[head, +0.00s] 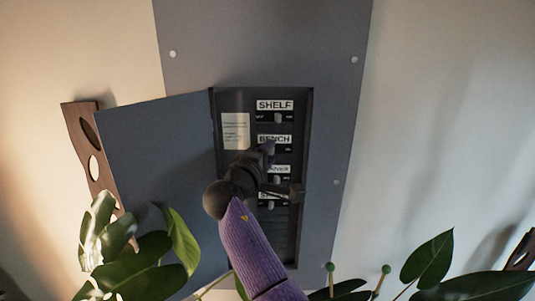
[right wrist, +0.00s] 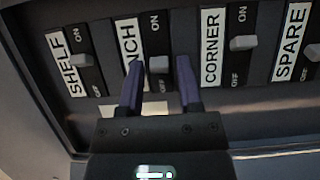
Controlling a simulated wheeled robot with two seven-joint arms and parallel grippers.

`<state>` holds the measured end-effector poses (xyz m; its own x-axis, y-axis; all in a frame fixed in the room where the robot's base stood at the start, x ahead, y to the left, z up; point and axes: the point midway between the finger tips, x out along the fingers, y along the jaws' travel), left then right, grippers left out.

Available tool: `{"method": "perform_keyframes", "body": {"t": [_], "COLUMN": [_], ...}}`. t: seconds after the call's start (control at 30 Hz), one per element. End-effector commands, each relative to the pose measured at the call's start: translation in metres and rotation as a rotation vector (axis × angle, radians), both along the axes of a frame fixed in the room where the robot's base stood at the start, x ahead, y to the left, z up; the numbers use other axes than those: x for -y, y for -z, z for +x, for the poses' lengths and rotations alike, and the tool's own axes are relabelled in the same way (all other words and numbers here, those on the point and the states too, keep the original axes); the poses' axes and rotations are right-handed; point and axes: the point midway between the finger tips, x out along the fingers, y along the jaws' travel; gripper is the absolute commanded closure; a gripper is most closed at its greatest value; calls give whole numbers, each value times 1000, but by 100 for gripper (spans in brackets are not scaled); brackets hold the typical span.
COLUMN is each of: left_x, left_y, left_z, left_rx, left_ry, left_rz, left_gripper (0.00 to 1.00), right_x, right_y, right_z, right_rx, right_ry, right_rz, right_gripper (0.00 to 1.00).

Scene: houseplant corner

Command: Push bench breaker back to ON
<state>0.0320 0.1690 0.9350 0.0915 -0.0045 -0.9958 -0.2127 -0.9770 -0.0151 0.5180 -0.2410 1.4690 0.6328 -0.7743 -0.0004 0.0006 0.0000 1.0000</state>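The bench breaker (right wrist: 158,65) has a grey toggle beside a partly covered label ending in NCH. Its toggle sits farther from its ON mark than the shelf and corner toggles do from theirs. The BENCH label (head: 274,139) shows in the head view, partly overlapped near my gripper. My right gripper (right wrist: 160,75) is open, with one purple finger on each side of the bench toggle and gaps showing. In the head view my right gripper (head: 280,170) covers much of the lower switches. My left gripper is not in view.
The shelf breaker (right wrist: 82,45), corner breaker (right wrist: 243,42) and spare breaker (right wrist: 313,52) flank the bench one. The open panel door (head: 155,160) stands at the left of the box. Plant leaves (head: 150,262) fill the lower left, with more leaves (head: 430,256) at lower right.

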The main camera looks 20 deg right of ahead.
Motion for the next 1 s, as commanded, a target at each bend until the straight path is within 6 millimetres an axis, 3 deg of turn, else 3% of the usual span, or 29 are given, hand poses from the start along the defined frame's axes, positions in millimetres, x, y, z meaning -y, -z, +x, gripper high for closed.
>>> {"method": "perform_keyframes", "body": {"t": [0.03, 0.2, 0.57, 1.0], "left_x": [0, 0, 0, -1], "left_y": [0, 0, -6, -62], "left_z": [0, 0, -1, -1], "left_rx": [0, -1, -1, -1], "left_ry": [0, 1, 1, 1], "left_rz": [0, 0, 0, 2], "left_gripper": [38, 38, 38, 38], "right_x": [0, 0, 0, 9], "right_y": [0, 0, 0, -6], "right_z": [0, 0, -1, -9], "right_rx": [0, -1, -4, -5], "right_ry": [0, 0, -21, -314], "right_rz": [0, 1, 0, -1], "right_gripper": [68, 100, 100, 100]}}
